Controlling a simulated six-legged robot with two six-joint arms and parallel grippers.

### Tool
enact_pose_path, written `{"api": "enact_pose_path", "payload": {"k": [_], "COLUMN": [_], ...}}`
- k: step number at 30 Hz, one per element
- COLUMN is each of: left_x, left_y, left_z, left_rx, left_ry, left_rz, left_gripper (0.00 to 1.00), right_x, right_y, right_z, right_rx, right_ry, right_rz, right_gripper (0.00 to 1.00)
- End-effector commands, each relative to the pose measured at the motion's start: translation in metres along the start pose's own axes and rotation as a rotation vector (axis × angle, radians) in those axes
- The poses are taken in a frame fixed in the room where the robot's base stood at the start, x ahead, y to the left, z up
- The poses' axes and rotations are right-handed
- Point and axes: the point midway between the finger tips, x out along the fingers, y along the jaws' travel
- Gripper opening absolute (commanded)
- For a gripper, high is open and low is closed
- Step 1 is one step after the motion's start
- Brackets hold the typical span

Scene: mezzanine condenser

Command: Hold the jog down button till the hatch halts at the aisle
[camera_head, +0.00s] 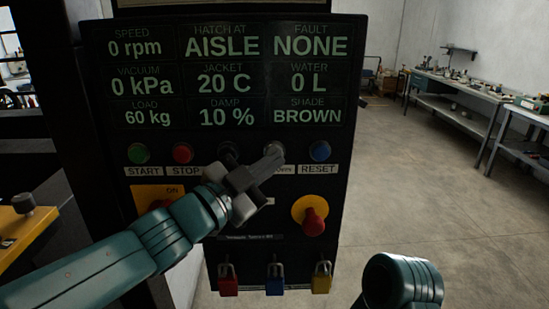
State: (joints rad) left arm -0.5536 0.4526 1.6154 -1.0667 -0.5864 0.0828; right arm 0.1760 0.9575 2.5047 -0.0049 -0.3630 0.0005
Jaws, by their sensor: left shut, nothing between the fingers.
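A black control panel (335,190) stands in front of me. Its display (222,75) reads HATCH AT AISLE and FAULT NONE. Below is a row of buttons: green START (138,153), red STOP (182,153), a dark button (228,149), a pale grey button (274,148) and blue RESET (319,150). My left gripper (271,158) is shut and empty, its tips at the pale grey button. I cannot tell whether they touch it. The gripper hides the labels under the two middle buttons, so I cannot read which is jog down. The hatch is not identifiable. My right gripper is out of view.
A red knob on a yellow disc (312,216) sits low on the panel. Red (228,284), blue (275,284) and yellow (321,281) padlocks hang below. A yellow box with a black knob (25,215) is at left. Workbenches (460,90) line the right wall; the floor between is open.

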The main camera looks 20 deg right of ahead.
Motion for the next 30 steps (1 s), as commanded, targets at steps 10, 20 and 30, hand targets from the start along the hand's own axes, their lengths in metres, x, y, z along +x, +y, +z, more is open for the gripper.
{"api": "enact_pose_path", "payload": {"k": [10, 20, 30], "left_x": [-0.003, -0.022, -0.038], "left_y": [0.003, 0.018, 0.028], "left_z": [-0.002, -0.014, -0.027], "left_rx": [0.0, 0.0, 0.0], "left_ry": [0.0, 0.002, 0.0], "left_rz": [0.001, 0.0, 0.001], "left_gripper": [0.0, 0.0, 0.0], "right_x": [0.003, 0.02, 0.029], "right_y": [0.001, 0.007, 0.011], "right_z": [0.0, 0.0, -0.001], "right_rx": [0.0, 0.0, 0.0], "right_ry": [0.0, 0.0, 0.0], "right_rz": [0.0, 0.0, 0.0], "right_gripper": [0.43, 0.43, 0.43]}}
